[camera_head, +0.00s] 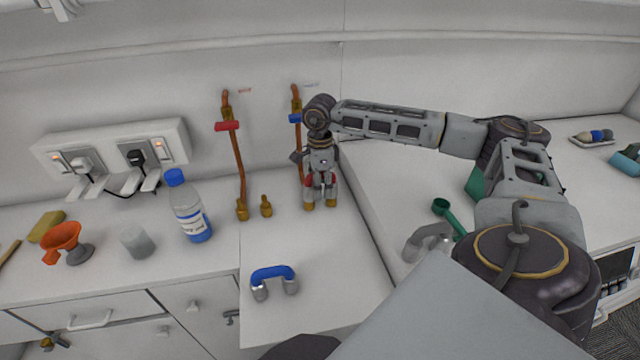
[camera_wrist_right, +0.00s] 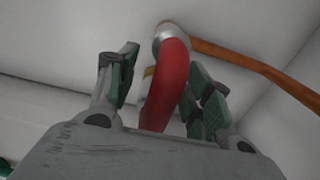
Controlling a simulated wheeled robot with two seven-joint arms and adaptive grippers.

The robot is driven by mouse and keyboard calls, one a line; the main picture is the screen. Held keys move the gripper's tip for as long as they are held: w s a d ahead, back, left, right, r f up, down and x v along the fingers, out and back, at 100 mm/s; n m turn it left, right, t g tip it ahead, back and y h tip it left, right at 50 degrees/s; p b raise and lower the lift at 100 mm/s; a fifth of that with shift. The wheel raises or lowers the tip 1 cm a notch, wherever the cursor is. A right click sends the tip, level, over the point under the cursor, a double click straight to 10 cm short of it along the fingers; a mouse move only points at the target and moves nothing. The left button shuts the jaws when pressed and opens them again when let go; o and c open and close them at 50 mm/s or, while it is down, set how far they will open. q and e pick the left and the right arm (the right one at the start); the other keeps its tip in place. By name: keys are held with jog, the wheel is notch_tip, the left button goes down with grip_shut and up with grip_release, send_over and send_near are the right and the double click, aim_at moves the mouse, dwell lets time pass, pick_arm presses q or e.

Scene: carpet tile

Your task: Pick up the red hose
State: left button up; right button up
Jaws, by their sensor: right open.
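The red hose (camera_wrist_right: 174,80) is a short curved tube with a silver metal end at its top in the right wrist view. In the head view only small red parts of the hose (camera_head: 308,181) show behind and beside my right gripper (camera_head: 320,188), low against the wall above brass fittings. In the right wrist view my right gripper (camera_wrist_right: 167,82) is open, with one green-padded finger on each side of the hose. The right-hand finger is close to it; contact cannot be told. The hose's lower part is hidden by the gripper body. My left gripper is not in view.
A blue hose (camera_head: 272,272) with silver ends lies on the front counter. Copper pipes with a red valve (camera_head: 227,126) and a blue valve (camera_head: 295,118) run up the wall. A green scoop (camera_head: 447,215) lies right.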

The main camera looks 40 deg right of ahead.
jog(key=c, duration=0.5)
grip_shut()
jog(key=shift+r, duration=0.85)
notch_tip(320, 180, up, 7)
jog(key=shift+f+b, duration=0.1)
jog(key=shift+b, duration=0.35)
jog(key=shift+r, duration=0.6)
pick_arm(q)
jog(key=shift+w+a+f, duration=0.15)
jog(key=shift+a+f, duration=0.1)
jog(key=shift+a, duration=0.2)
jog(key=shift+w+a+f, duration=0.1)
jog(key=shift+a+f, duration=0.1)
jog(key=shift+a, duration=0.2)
pick_arm(e)
jog(key=shift+r, duration=0.15)
